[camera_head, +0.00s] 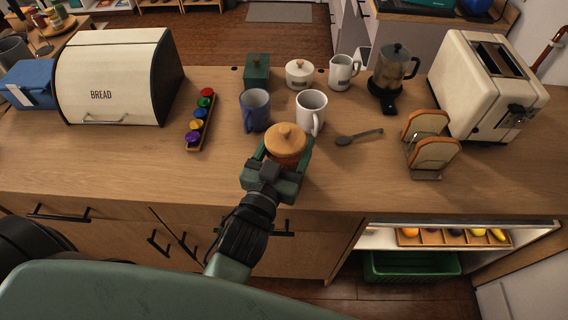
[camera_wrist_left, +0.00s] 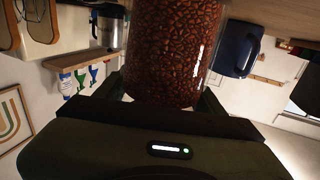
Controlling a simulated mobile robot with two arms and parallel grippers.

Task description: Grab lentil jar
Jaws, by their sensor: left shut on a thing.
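The lentil jar (camera_head: 286,146) has a round wooden lid with a knob and stands near the front edge of the counter in the head view. In the left wrist view the jar (camera_wrist_left: 172,50) is clear and filled with reddish-brown lentils. My left gripper (camera_head: 285,160) is shut on the jar, with a finger at each side of its body. The gripper hides the lower front of the jar in the head view. I cannot tell whether the jar's base touches the counter. My right gripper is not in view.
A blue mug (camera_head: 255,110) and a white mug (camera_head: 311,112) stand close behind the jar. A spoon (camera_head: 359,136) and a toast rack (camera_head: 428,160) lie to the right. A rack of coloured capsules (camera_head: 201,122) and a bread box (camera_head: 112,80) stand left. The front counter is clear on both sides.

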